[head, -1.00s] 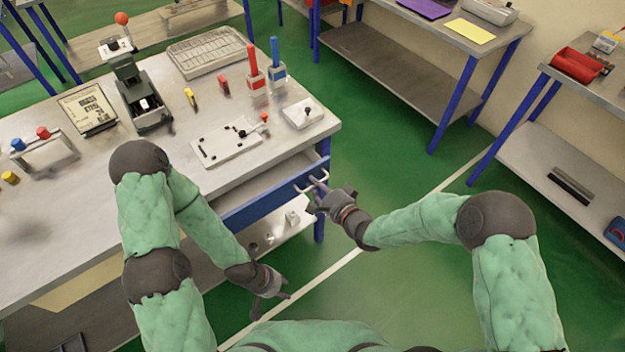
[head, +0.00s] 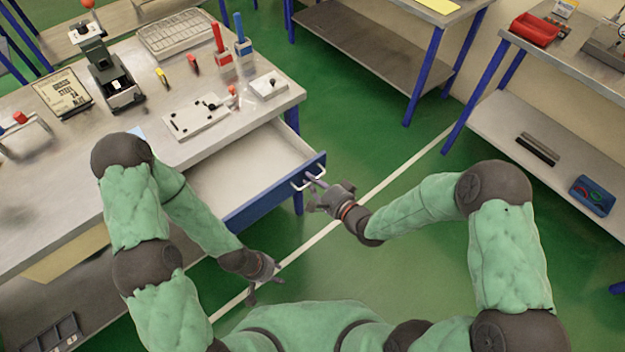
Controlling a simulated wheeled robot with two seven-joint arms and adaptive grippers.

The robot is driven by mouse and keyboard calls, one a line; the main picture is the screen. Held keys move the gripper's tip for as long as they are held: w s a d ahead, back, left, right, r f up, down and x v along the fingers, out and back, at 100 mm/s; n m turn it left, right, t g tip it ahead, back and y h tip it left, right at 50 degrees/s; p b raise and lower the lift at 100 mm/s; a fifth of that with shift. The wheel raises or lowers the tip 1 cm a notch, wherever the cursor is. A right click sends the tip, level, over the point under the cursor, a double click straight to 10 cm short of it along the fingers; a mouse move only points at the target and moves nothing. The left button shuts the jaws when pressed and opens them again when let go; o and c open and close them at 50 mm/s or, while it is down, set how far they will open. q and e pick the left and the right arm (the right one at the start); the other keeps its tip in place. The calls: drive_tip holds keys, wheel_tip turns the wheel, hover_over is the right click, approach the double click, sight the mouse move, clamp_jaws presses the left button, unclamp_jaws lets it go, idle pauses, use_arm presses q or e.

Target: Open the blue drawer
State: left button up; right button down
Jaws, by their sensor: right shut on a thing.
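The blue drawer (head: 262,203) under the workbench is pulled well out. Its pale inside (head: 240,165) shows, and it looks empty where visible. A light metal handle (head: 306,180) is on the right part of its blue front. My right gripper (head: 314,189) is at that handle, shut on it. My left gripper (head: 265,282) hangs below and in front of the drawer front, apart from it. Its fingers look spread and hold nothing. My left arm hides the left part of the drawer.
The workbench top (head: 60,180) carries a white plate (head: 197,118), a lever press (head: 113,78), a wire tray (head: 177,33) and red and blue upright handles. Side tables stand at the back and right. Green floor is free right of the drawer.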

drive_tip(key=c, duration=1.2)
unclamp_jaws()
drive_tip(key=v, duration=1.2)
wheel_tip(320, 180, down, 7)
drive_tip(key=d+n+g+h, duration=0.1)
drive_tip(key=n+g+h, duration=0.1)
drive_tip(key=g, duration=0.1)
drive_tip(key=s+a+f+n+g+h, duration=0.1)
drive_tip(key=s+f+n+g, duration=0.2)
drive_tip(key=f, duration=0.5)
drive_tip(key=s+f+n+g+h, duration=0.2)
drive_tip(key=s+f+n+g, duration=0.1)
drive_tip(key=s+f+g, duration=0.3)
wheel_tip(320, 180, down, 2)
drive_tip(key=shift+s+a+f, duration=0.1)
drive_tip(key=shift+s+a, duration=0.3)
drive_tip(key=shift+s, duration=0.4)
